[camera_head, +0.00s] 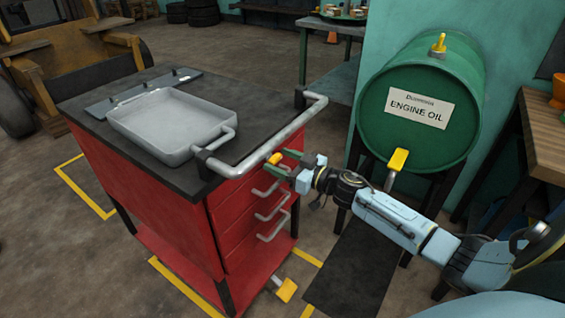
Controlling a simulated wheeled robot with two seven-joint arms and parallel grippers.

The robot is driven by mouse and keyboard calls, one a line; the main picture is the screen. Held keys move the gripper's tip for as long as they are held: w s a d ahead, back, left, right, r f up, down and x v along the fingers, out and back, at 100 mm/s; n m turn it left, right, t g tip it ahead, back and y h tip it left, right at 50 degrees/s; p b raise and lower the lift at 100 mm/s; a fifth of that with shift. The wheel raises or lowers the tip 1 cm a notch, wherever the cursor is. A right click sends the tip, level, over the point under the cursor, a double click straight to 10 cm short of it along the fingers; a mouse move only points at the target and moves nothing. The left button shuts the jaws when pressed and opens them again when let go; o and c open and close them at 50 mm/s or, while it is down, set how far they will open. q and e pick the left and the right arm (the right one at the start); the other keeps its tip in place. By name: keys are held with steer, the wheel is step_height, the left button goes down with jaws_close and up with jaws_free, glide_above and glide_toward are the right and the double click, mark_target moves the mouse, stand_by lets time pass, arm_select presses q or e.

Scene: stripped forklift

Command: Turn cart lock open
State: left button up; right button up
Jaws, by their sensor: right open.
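The red tool cart (150,197) stands at the left centre, with a dark top and several drawers facing right. A small yellow lock knob (275,158) sits high on its drawer side, just under the grey push handle (262,150). My right gripper (280,164) is open, with its green-tipped fingers close to the yellow knob. I cannot tell whether the fingers touch it. A yellow pedal (287,290) shows low at the cart's foot. My left gripper is not in view.
A grey tray (172,122) sits on the cart's top. A green engine oil barrel (420,105) with a yellow tap (398,160) stands behind my right arm. A wooden bench (545,140) is at the right edge. Yellow lines mark the floor around the cart.

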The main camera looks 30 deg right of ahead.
steer(key=c, duration=1)
